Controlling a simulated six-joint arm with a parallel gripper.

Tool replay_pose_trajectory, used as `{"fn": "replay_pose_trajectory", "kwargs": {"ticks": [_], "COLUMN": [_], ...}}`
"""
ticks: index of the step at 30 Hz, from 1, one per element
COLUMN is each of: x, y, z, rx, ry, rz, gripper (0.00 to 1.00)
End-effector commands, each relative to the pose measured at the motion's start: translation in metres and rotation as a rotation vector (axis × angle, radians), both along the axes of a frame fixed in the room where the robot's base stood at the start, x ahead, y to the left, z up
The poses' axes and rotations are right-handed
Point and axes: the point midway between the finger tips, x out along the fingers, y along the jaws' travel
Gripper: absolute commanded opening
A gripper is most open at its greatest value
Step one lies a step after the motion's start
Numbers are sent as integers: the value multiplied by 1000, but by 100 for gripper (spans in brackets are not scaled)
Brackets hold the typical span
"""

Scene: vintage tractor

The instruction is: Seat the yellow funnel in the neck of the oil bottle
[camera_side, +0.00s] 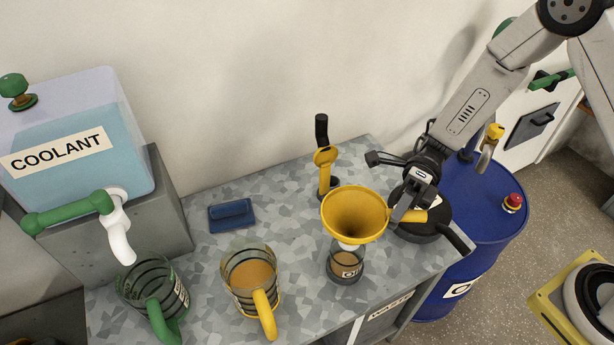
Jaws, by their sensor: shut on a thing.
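The yellow funnel (354,213) is held upright, wide mouth up, by my gripper (397,214), which is shut on its right side at the rim or handle. The funnel is directly over the oil bottle (345,264), a small clear bottle with amber oil and a label, standing on the bench. The bottle's neck is mostly hidden by the funnel's bowl. A pale piece (348,246) shows between bowl and bottle. I cannot tell whether the spout is inside the neck.
A jug of amber liquid (250,275) and a green-handled jug (152,292) stand left on the speckled bench (208,265). A yellow-and-black upright tool (324,165) stands behind the funnel. A dark round pan-like item (424,222) is right, beside a blue drum (480,210). A blue block (231,214) lies left.

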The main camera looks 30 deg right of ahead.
Motion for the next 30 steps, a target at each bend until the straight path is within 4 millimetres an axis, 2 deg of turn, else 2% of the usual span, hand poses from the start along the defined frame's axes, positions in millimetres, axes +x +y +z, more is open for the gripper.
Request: {"fn": "replay_pose_trajectory", "kwargs": {"ticks": [1, 2, 3, 5, 19, 30], "x": [0, 0, 0, 0, 3, 22], "y": [0, 0, 0, 0, -4, -40], "z": [-1, -1, -1, -1, 0, 7], "rx": [0, 0, 0, 0, 1, 0], "ry": [0, 0, 0, 0, -1, -2], "rz": [0, 0, 0, 0, -1, -4], "gripper": [0, 41, 53, 72, 72, 72]}}
